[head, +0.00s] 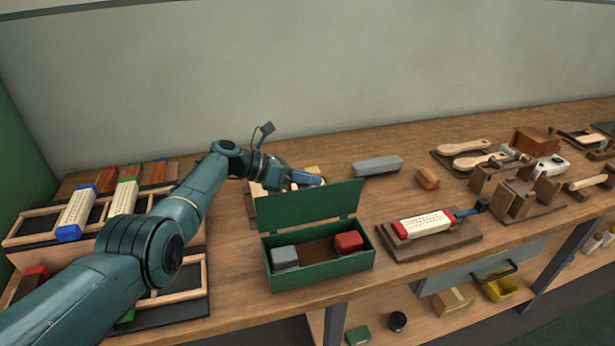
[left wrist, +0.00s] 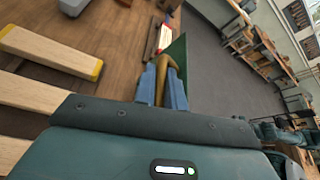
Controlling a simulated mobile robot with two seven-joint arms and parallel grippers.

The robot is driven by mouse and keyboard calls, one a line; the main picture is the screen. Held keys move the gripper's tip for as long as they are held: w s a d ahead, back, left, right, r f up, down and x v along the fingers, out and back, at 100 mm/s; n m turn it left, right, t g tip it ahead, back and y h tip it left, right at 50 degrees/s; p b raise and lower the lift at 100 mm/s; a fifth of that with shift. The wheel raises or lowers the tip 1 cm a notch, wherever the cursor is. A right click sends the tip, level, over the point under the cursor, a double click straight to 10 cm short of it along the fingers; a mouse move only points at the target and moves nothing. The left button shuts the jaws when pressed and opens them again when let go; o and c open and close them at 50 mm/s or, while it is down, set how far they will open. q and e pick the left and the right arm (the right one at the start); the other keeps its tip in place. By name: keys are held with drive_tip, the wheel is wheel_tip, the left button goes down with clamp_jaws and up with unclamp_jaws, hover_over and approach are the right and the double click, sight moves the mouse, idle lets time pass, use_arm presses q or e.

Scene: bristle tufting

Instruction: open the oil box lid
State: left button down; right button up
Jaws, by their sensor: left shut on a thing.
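The green oil box (head: 322,274) stands near the table's front edge in the head view. Its lid (head: 305,208) stands raised at the back, about upright, so the inside shows. A grey block (head: 285,256) and a red block (head: 348,242) lie in it, at the left and right. My left gripper (head: 308,179) is at the lid's top edge, partly behind it. In the left wrist view, the blue fingers (left wrist: 163,84) are shut on a brass-coloured handle (left wrist: 168,66) beside the green lid (left wrist: 179,50). My right gripper is not in view.
A red-ended brush (head: 424,223) lies on a wooden block right of the box. A grey block (head: 377,166) and a small wooden block (head: 428,179) lie behind. Racks with brushes (head: 75,212) fill the left side. Wooden fixtures and tools crowd the right.

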use_arm(q)
drive_tip(key=shift+f, duration=0.1)
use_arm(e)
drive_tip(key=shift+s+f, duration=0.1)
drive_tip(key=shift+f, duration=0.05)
use_arm(q)
drive_tip(key=c, duration=1.7)
unclamp_jaws()
drive_tip(key=shift+c, duration=0.2)
drive_tip(key=shift+a+r, duration=0.2)
drive_tip(key=shift+p+v, duration=1.1)
drive_tip(key=shift+v, duration=0.1)
drive_tip(key=p+v, duration=0.1)
drive_tip(key=v, duration=0.9)
drive_tip(key=shift+a, duration=0.2)
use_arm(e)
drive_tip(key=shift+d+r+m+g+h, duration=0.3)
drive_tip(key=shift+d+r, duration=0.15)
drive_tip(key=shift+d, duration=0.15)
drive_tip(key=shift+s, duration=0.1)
